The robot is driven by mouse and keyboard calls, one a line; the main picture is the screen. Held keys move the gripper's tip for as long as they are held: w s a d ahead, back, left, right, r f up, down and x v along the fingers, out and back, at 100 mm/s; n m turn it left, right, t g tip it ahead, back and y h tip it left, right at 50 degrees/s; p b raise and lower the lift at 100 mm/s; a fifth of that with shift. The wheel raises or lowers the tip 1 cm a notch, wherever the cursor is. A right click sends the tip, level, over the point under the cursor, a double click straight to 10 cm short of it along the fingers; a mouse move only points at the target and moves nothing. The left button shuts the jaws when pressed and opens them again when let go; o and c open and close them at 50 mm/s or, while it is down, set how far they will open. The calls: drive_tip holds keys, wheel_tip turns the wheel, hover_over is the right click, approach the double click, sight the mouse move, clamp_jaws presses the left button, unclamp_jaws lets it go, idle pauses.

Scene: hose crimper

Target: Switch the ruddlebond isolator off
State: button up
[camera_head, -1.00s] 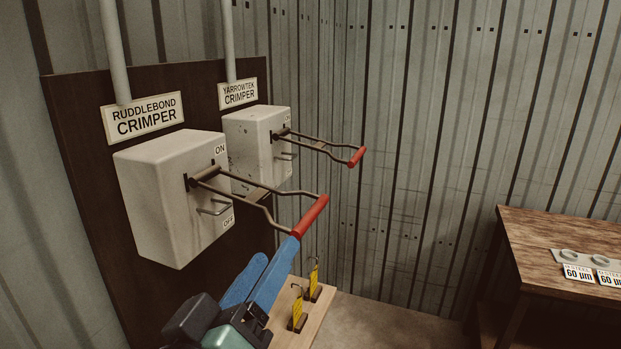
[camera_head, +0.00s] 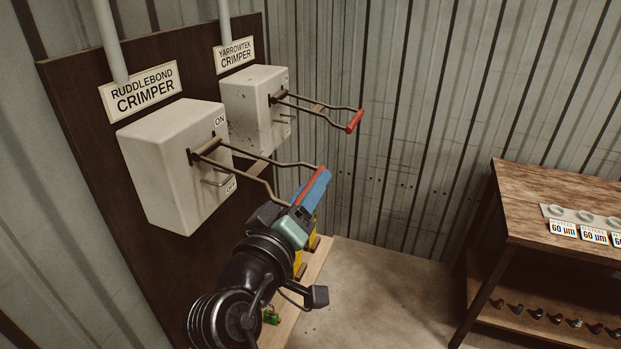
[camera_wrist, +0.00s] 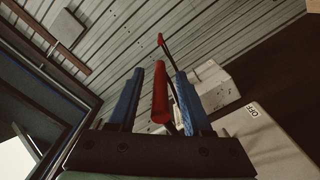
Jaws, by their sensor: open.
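The ruddlebond isolator (camera_head: 165,165) is a pale box under a "RUDDLEBOND CRIMPER" sign (camera_head: 138,91). ON is marked above its lever slot and OFF below. Its two-rod lever (camera_head: 248,176) sticks out towards the right, sloping slightly down, with a red grip (camera_head: 312,184) at the end. My gripper (camera_head: 318,187) is at that grip, and a blue finger hides part of it. In the wrist view the red grip (camera_wrist: 160,95) lies between my two open blue fingers (camera_wrist: 159,78), with a gap visible on the left side. The OFF label (camera_wrist: 252,112) shows at right.
The similar yarrowtek isolator (camera_head: 252,105) is just behind, its lever with red grip (camera_head: 355,121) also sticking out. Both are on a dark board (camera_head: 85,130). A wooden bench (camera_head: 520,190) with labelled rings stands at right. Yellow-tagged items sit on a low wooden shelf (camera_head: 318,262) below.

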drive_tip(key=shift+w+d, duration=0.1)
drive_tip(key=shift+w, duration=0.25)
clamp_jaws()
idle(1.2)
